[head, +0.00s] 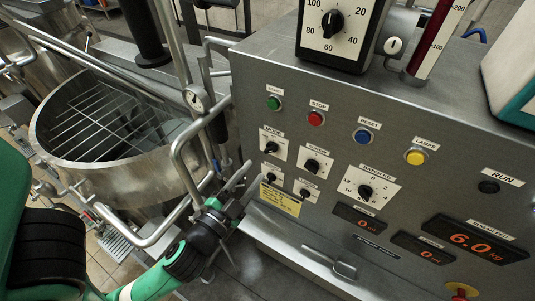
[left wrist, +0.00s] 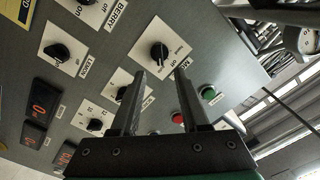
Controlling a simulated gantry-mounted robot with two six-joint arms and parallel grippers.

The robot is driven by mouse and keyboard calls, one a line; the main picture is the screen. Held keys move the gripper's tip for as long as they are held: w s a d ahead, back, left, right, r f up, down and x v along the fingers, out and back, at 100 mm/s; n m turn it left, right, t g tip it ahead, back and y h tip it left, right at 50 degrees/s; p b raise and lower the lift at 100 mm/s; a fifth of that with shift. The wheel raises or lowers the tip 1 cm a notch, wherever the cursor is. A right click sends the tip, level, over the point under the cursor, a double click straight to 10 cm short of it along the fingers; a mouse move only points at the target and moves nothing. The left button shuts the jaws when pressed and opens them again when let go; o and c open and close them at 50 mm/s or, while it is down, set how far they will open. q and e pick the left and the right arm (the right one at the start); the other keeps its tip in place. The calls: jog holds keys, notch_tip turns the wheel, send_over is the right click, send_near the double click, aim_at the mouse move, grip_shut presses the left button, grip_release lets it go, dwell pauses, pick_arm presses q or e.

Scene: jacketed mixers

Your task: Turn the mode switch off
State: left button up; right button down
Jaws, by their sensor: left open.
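The mode switch (head: 271,146) is a black rotary knob on a white plate labelled MODE, at the upper left of the knobs on the grey control panel (head: 330,165). It also shows in the left wrist view (left wrist: 158,52), just beyond the fingertips and roughly centred between them. My left gripper (head: 250,176) is open and empty, below and left of the switch in the head view. Its two fingers (left wrist: 160,72) point at the panel in the left wrist view and appear apart from the knob. I cannot read the knob's setting. My right gripper is not in view.
Other knobs sit close by, including the batch knob (head: 365,192). Green (head: 273,103), red (head: 316,118), blue (head: 362,136) and yellow (head: 415,157) buttons line the panel above. A steel mixing vessel (head: 75,170) with bent pipes stands at left, near my left arm.

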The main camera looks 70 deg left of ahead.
aim_at(269, 151)
pick_arm(q)
jog(key=p+x, duration=0.2)
jog(key=x, duration=0.5)
jog(key=shift+w+a+r+p, duration=0.1)
jog(key=shift+w+p, duration=0.05)
jog(key=shift+p, duration=0.15)
jog(key=shift+w+a, duration=0.3)
jog(key=shift+w, duration=0.1)
grip_shut()
